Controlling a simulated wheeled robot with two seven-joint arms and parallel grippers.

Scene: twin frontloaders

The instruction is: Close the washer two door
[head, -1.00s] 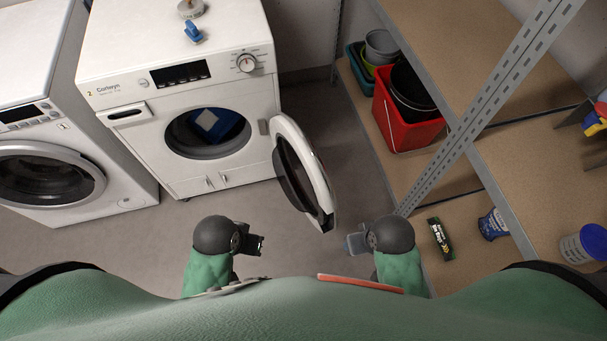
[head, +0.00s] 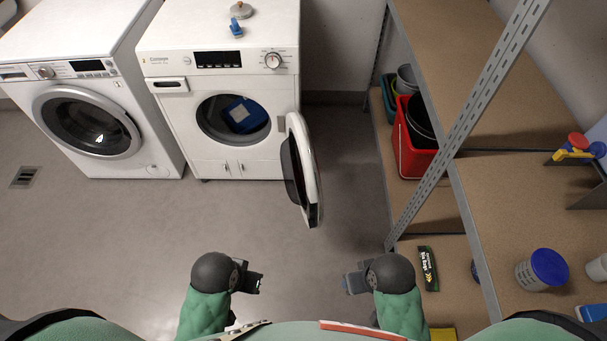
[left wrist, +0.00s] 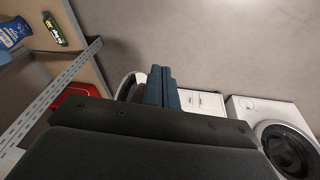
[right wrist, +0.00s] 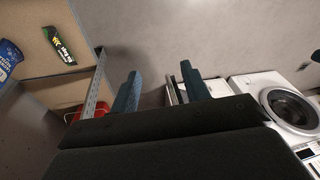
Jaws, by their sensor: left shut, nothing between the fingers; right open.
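Washer two (head: 222,90) is the white machine right of the other washer in the head view. Its round door (head: 301,170) stands wide open, swung out to the right toward me. A blue item (head: 243,115) shows inside the drum opening. My left gripper (head: 258,282) is shut and empty, in front of the washers and apart from the door. My right gripper (head: 350,282) is open and empty, nearer to me than the door and to its right. In the left wrist view, the shut fingers (left wrist: 160,85) partly cover the washer. In the right wrist view, the open fingers (right wrist: 160,88) are spread apart.
The other washer (head: 95,95) stands to the left with its door shut. A metal shelf post (head: 465,115) and shelves holding a red bucket (head: 413,150) rise on the right, close to my right arm. The floor (head: 130,235) before the washers is clear.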

